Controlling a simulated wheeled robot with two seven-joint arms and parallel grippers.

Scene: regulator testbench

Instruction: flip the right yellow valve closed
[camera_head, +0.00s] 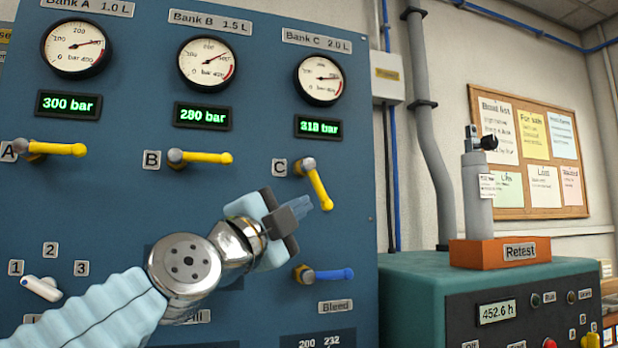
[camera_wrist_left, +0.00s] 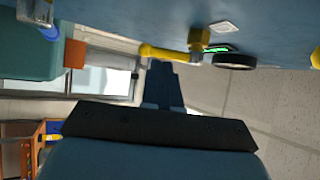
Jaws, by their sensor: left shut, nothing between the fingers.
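The right yellow valve (camera_head: 319,188), marked C, is on the blue panel with its lever slanting down and to the right from its pivot. In the left wrist view the same yellow lever (camera_wrist_left: 165,53) runs sideways, just beyond the fingers. My left gripper (camera_head: 312,205) is shut and empty, its fingertips close to the lower end of the lever. I cannot tell whether they touch it. The fingers also show in the left wrist view (camera_wrist_left: 162,85). My right gripper is not in view.
Yellow valves A (camera_head: 55,149) and B (camera_head: 205,157) lie level on the left. A blue valve (camera_head: 332,274) is just below my gripper. Three gauges, one being C's (camera_head: 318,80), are above. A teal cabinet (camera_head: 420,290) with an orange Retest block (camera_head: 480,250) stands to the right.

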